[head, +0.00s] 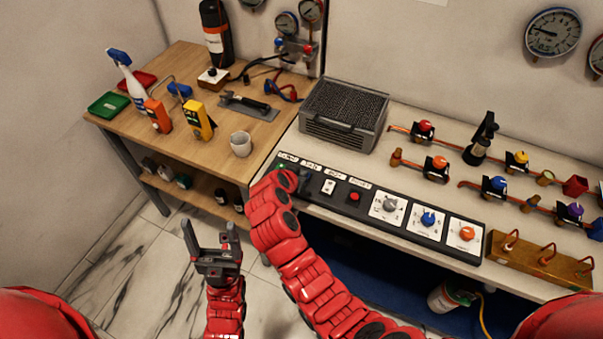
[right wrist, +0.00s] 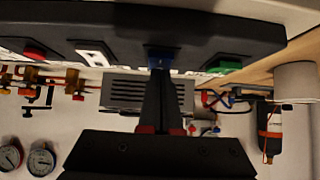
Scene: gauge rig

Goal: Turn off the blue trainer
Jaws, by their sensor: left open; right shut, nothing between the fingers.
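A long black control panel (head: 310,192) lies along the front of the right bench. In the right wrist view the panel (right wrist: 120,38) appears upside down, with a small blue control (right wrist: 162,52) on it. My right gripper (right wrist: 160,72) is shut and empty, its fingertips at the blue control; I cannot tell if they touch it. In the head view my right forearm hides this gripper and that part of the panel. A blue knob (head: 428,219) on a white plate is further right on the panel. My left gripper (head: 210,240) is open and empty above the floor.
Beside the blue control are a green one (right wrist: 225,65), a white switch (head: 328,187) and a red button (head: 354,197). A grey vented box (head: 343,117) stands behind the panel. A white cup (head: 240,144) stands on the wooden table (head: 180,150).

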